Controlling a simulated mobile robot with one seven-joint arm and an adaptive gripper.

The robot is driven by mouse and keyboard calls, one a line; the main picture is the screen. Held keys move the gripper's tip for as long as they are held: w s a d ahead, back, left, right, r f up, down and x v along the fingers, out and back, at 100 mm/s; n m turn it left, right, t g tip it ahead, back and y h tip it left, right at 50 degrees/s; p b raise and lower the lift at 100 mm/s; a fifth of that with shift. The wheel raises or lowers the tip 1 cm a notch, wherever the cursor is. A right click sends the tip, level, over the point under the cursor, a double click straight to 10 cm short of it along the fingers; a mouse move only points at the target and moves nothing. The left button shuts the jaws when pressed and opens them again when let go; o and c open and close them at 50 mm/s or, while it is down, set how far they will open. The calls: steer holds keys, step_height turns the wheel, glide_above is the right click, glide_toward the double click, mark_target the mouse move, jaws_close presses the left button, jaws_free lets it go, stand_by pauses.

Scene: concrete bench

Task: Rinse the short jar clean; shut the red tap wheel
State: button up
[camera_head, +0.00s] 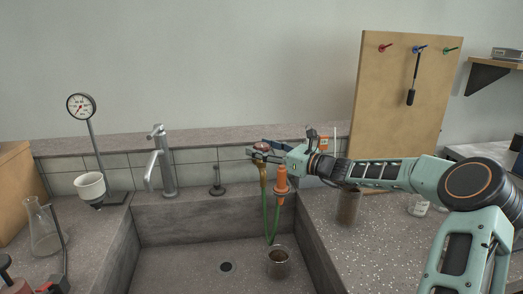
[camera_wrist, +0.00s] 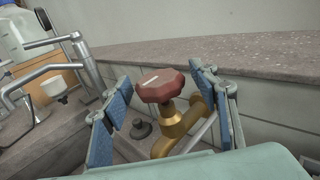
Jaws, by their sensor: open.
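The red tap wheel (camera_wrist: 161,87) sits on a brass valve (camera_wrist: 171,120) behind the sink, and a pale mark shows on its top. It is small and partly covered in the head view (camera_head: 261,146). My gripper (camera_wrist: 160,84) is open, its blue-padded fingers on either side of the wheel with gaps visible. A short jar (camera_head: 279,266) stands upright in the sink, near its right wall, open at the top with a brownish inside. Whether water runs into it I cannot tell.
An orange nozzle (camera_head: 281,181) with a green hose (camera_head: 274,222) hangs above the jar. A grey faucet (camera_head: 163,163) stands left of the valve. A taller brownish jar (camera_head: 348,206) is on the right counter. A flask (camera_head: 42,230) and gauge (camera_head: 81,106) stand left.

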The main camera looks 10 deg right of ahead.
steer(key=c, duration=1.2)
steer(key=shift+o, duration=0.2)
steer(key=shift+r+n+g+y+p, duration=0.3)
steer(key=shift+g+p, duration=0.1)
steer(key=shift+p, duration=1.45)
steer(key=shift+n+g+y+p, duration=0.7)
steer(key=shift+g+p, duration=0.1)
steer(key=shift+p, duration=0.25)
steer(key=shift+f+n+g+y+p, duration=0.25)
steer(key=shift+n+g+y+p, duration=0.35)
steer(key=shift+g, duration=0.4)
steer(key=shift+n+g, duration=0.5)
steer(key=shift+f+n+g+y+p, duration=0.1)
steer(key=shift+n+g+y+p, duration=0.2)
steer(key=shift+n+g+y, duration=0.8)
